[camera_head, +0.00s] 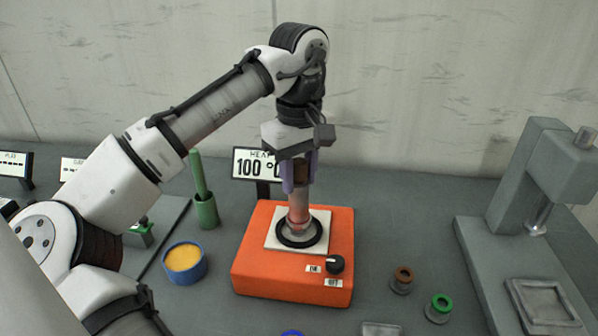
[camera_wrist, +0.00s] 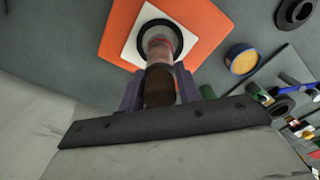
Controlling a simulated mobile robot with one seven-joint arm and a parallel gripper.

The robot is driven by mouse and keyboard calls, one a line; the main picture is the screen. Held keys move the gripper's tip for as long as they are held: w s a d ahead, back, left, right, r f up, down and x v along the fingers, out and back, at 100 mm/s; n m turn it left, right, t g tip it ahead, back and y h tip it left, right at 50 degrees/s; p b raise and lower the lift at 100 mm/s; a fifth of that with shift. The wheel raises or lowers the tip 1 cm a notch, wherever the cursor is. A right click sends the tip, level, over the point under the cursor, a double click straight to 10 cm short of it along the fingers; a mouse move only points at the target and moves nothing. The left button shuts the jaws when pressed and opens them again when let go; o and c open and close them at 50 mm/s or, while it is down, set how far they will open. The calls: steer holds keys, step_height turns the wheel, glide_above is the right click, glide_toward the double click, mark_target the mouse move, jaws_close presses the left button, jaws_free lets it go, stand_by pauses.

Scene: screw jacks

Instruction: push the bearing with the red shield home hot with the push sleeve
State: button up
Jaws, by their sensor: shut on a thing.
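My gripper (camera_head: 299,178) points down over the orange heater and is shut on a brown-topped cylinder (camera_head: 303,172), which looks like the push sleeve. Below it a pale, reddish-tinted cylinder (camera_head: 299,205) reaches down to the black ring (camera_head: 301,236) on the heater's white plate. In the wrist view the brown top (camera_wrist: 159,88) lies between my fingers, with the reddish part (camera_wrist: 160,47) beyond it, inside the black ring. A red tint shows near its foot; I cannot clearly tell the red-shielded bearing apart there, nor whether the parts touch.
The orange heater (camera_head: 248,270) has a knob, and a sign (camera_head: 256,164) behind reads 100 °C. A blue pot (camera_head: 185,263) and green holder (camera_head: 206,208) stand left. Brown-topped (camera_head: 402,280) and green-topped (camera_head: 439,307) pieces lie right, before a grey press (camera_head: 510,190).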

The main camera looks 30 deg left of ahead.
steer(key=shift+f+b, duration=0.35)
steer(key=shift+f, duration=0.6)
stand_by(1.0)
steer(key=shift+r+p, duration=5.45)
steer(key=shift+r, duration=0.2)
